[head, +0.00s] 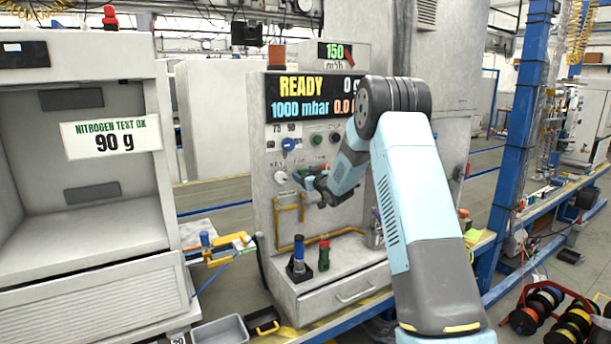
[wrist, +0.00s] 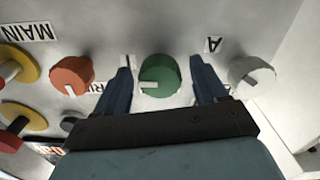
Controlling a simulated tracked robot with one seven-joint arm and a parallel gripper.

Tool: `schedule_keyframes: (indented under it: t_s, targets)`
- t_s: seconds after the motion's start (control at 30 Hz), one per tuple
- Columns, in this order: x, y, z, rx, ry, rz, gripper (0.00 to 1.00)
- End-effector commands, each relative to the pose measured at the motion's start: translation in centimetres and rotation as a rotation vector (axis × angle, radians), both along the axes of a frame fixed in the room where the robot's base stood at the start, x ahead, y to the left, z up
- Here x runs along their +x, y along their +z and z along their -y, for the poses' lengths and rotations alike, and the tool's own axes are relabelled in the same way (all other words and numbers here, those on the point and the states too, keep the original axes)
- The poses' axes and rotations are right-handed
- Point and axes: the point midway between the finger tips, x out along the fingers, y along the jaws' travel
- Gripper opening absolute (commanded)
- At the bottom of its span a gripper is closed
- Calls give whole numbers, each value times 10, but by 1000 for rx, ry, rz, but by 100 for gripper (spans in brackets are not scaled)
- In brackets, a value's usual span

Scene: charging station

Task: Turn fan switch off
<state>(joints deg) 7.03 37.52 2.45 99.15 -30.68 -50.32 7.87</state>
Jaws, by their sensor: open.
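In the wrist view, a round green knob (wrist: 158,72) with a pale pointer mark sits on the grey panel (wrist: 160,25). My gripper (wrist: 162,64) is open, with one dark finger on each side of the green knob; I cannot tell whether either touches it. The pointer mark lies about sideways, toward the left. The label by this knob is partly hidden by a finger, so I cannot read whether it is the fan switch. In the head view, my gripper (head: 308,181) is at the panel front, below the blue knob (head: 288,144), and my arm covers part of the panel.
In the wrist view, an orange knob (wrist: 72,75) is left of my fingers and a white knob (wrist: 250,76) is right. Red-and-yellow knobs (wrist: 14,66) are at far left. In the head view, yellow pipes (head: 289,222) and a blue-topped fixture (head: 299,255) are below my gripper.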

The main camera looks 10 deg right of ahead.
Motion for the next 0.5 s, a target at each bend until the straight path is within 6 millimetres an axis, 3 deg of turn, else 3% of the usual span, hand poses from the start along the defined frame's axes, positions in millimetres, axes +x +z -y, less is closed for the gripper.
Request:
schedule_keyframes:
  t_s: [0.37, 0.5]
  targets:
    - [5, 0, -1, 0, -1, -1, 72]
    - [5, 0, -1, 0, -1, -1, 60]
